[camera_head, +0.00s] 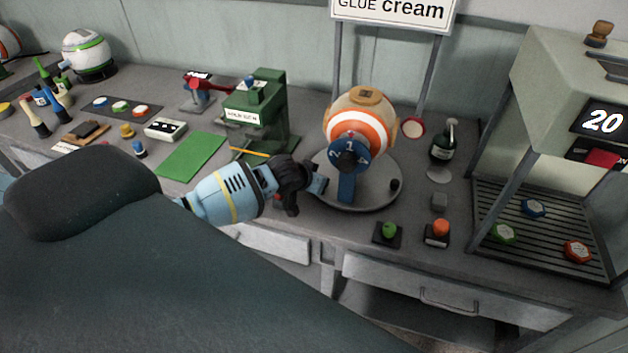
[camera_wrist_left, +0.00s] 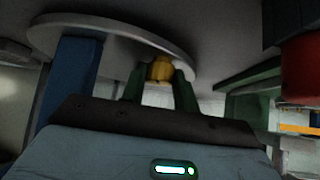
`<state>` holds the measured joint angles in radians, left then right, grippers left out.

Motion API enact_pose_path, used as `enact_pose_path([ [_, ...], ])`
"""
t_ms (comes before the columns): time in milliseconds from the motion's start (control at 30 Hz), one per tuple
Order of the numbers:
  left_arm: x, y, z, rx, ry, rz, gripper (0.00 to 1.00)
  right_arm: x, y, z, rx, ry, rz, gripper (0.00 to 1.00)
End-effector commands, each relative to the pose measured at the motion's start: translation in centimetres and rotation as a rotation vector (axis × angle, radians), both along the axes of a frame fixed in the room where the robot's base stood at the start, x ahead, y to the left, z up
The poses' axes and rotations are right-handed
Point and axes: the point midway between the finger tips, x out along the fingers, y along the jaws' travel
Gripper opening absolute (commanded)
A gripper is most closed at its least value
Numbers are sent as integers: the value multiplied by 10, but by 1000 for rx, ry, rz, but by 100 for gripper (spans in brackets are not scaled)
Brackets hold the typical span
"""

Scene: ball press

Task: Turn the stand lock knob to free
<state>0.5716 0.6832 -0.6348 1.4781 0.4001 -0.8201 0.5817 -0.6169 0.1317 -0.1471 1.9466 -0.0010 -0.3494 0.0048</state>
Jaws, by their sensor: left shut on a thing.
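The round grey stand (camera_head: 372,197) holds an orange-and-white striped ball (camera_head: 375,128) with a blue numbered dial (camera_head: 350,150) and a blue upright (camera_head: 346,188) in front. My left gripper (camera_head: 318,185) reaches to the left front edge of the stand. In the left wrist view, a small yellow knob (camera_wrist_left: 160,69) sits under the rim of the stand's disc (camera_wrist_left: 150,37), between the two green fingers of my left gripper (camera_wrist_left: 160,80), which is shut on it. The knob is hidden in the head view, and its turn position cannot be read. My right gripper is not in view.
Green (camera_head: 389,231) and orange (camera_head: 440,229) knobs stand on small dark bases in front of the stand. A green machine (camera_head: 262,108) and a green mat (camera_head: 192,155) lie left.

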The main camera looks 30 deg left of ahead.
Motion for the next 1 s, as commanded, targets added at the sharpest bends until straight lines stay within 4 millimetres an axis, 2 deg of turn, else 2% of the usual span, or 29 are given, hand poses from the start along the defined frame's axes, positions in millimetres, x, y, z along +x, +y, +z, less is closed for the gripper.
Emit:
enact_pose_path([
  [433,1,0,2,-1,-5,9,7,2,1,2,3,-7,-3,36],
  [467,1,0,2,-1,-5,9,33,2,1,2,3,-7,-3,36],
  [600,1,0,1,-1,-4,9,51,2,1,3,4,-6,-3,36],
  [1000,-3,0,2,0,-1,8,52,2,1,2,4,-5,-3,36],
])
